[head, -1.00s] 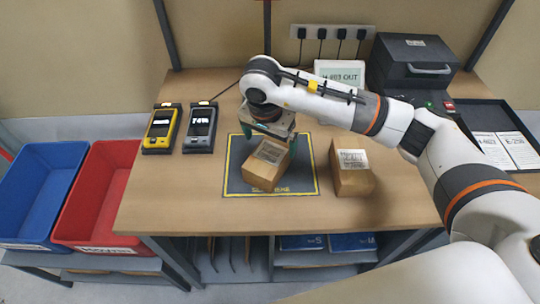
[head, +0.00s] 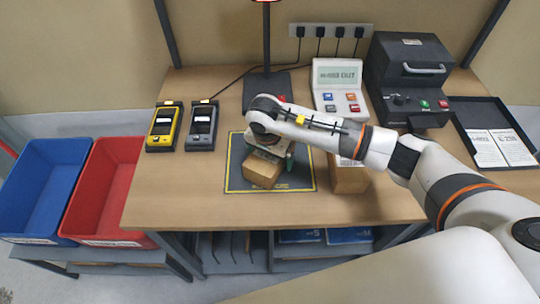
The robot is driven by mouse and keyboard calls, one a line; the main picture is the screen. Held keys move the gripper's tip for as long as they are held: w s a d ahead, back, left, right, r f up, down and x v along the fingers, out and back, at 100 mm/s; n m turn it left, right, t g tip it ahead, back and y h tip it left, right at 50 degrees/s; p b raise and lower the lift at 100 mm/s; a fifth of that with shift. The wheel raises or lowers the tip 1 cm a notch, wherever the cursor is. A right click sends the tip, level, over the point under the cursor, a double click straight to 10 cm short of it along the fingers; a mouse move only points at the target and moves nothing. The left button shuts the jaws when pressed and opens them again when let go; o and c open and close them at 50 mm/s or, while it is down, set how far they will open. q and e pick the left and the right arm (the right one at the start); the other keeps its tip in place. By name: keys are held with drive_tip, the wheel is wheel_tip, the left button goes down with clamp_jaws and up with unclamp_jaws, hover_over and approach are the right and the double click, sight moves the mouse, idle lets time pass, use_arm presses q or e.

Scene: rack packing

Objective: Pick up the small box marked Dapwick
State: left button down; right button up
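A small brown box (head: 261,174) sits on the dark mat with a yellow border (head: 302,183), slightly turned. My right gripper (head: 268,155) is over its far part and hides its top, with one greenish finger along the box's right side. I cannot tell whether the fingers press on the box or stand apart from it. A second brown box (head: 347,179) stands right of the mat, partly behind my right arm. No name on either box is legible. My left gripper is not in view.
A yellow handheld device (head: 163,128) and a grey one (head: 201,127) lie at the table's left. A red bin (head: 108,243) and a blue bin (head: 30,239) stand left of the table. A keypad display (head: 338,75), a dark machine (head: 409,70) and a black tray (head: 482,115) are at the right.

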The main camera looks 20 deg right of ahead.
drive_tip(key=c, duration=1)
